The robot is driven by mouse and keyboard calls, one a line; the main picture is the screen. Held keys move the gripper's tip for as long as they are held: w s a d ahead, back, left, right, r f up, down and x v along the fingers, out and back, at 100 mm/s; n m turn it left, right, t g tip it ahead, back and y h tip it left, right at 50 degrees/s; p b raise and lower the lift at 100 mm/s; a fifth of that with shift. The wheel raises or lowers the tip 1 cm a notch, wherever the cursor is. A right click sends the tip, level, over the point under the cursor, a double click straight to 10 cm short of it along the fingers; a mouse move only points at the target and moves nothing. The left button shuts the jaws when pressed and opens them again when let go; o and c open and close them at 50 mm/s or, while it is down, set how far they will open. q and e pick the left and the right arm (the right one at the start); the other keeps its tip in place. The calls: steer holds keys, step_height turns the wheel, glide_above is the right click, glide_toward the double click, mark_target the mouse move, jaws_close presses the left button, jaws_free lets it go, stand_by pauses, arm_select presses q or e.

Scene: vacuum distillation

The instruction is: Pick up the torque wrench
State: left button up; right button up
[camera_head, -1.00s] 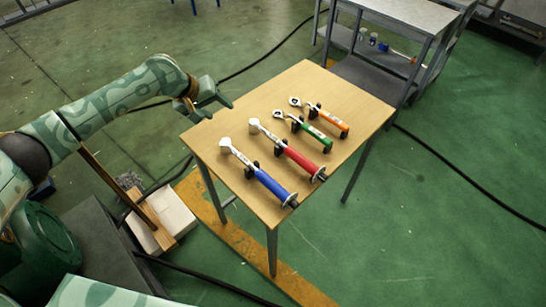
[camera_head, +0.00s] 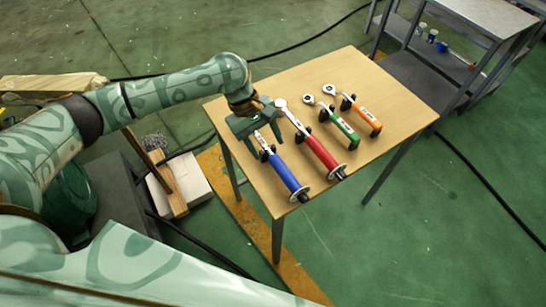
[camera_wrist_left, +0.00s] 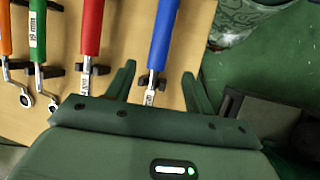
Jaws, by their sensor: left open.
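Several torque wrenches lie on black rests on the wooden table (camera_head: 222,110). They are a blue-handled wrench (camera_head: 285,174), a red-handled wrench (camera_head: 322,152), a green-handled wrench (camera_head: 343,127) and an orange-handled wrench (camera_head: 366,114). My left gripper (camera_head: 264,143) is open over the head end of the blue wrench, hiding its head in the head view. In the left wrist view, the shaft of the blue wrench (camera_wrist_left: 151,86) runs between the spread fingers of the gripper (camera_wrist_left: 158,72), which seem apart from it. My right gripper is not in view.
The red wrench lies close beside the blue one. A grey metal cart (camera_head: 425,77) with small items stands behind the table at the right. A white block with a wooden piece (camera_head: 178,198) lies on the floor left of the table. A black cable crosses the floor.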

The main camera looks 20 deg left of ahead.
mark_target(277, 161)
arm_select(q)
steer(key=b+x, duration=0.1)
steer(key=x, duration=0.2)
steer(key=shift+d+f, duration=0.1)
steer(key=shift+f, duration=0.05)
steer(key=b+x, duration=0.3)
steer(key=x, duration=0.2)
steer(key=shift+d, duration=0.25)
steer(key=shift+r, duration=0.25)
jaws_close()
